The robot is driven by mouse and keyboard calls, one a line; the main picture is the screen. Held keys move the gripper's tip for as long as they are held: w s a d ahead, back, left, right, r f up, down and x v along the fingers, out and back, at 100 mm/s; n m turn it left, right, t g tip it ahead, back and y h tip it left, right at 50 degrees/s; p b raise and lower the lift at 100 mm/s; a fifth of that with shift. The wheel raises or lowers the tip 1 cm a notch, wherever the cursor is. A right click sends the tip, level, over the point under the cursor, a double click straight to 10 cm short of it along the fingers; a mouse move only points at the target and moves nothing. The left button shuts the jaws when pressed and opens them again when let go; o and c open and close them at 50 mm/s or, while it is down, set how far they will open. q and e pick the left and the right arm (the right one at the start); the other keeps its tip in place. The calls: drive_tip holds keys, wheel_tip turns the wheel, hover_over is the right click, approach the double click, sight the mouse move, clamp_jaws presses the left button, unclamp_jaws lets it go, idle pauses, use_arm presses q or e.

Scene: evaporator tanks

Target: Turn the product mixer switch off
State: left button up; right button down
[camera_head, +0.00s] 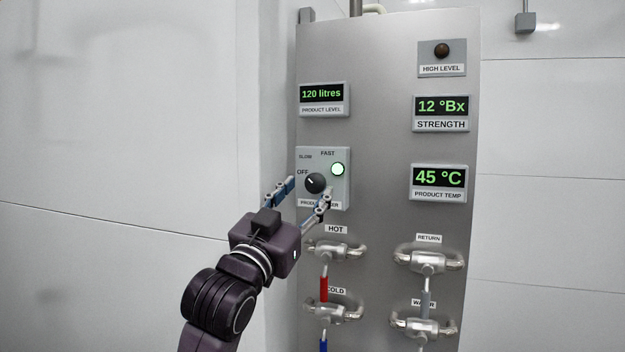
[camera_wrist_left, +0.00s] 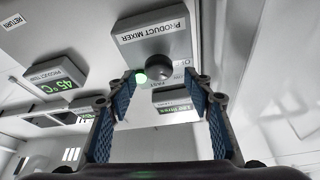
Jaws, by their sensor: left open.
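The product mixer switch is a round black knob (camera_head: 315,183) on a grey box (camera_head: 341,158) marked SLOW, FAST and OFF. A white mark shows on the knob's upper left; I cannot tell exactly which label it points at. The green lamp (camera_head: 338,169) beside it is lit. My left gripper (camera_head: 308,190) is open in front of the box, its fingers on either side of the knob's lower part. In the left wrist view the knob (camera_wrist_left: 158,67) lies between and beyond the open fingertips (camera_wrist_left: 160,78), apparently not gripped. My right gripper is not in view.
The steel panel (camera_head: 385,120) also carries displays for product level (camera_head: 322,98), strength (camera_head: 441,112) and product temperature (camera_head: 438,182). Valves marked HOT (camera_head: 335,248), COLD, RETURN (camera_head: 428,258) and WATER stick out below the switch box. Left of the panel is open wall.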

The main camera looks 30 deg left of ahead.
sight(314, 185)
use_arm(q)
drive_tip(key=x, duration=0.3)
drive_tip(key=shift+w+f+p, duration=0.1)
drive_tip(key=shift+w+p, duration=0.1)
drive_tip(key=shift+p, duration=0.15)
drive_tip(key=c, duration=1.1)
drive_tip(key=shift+c, duration=0.3)
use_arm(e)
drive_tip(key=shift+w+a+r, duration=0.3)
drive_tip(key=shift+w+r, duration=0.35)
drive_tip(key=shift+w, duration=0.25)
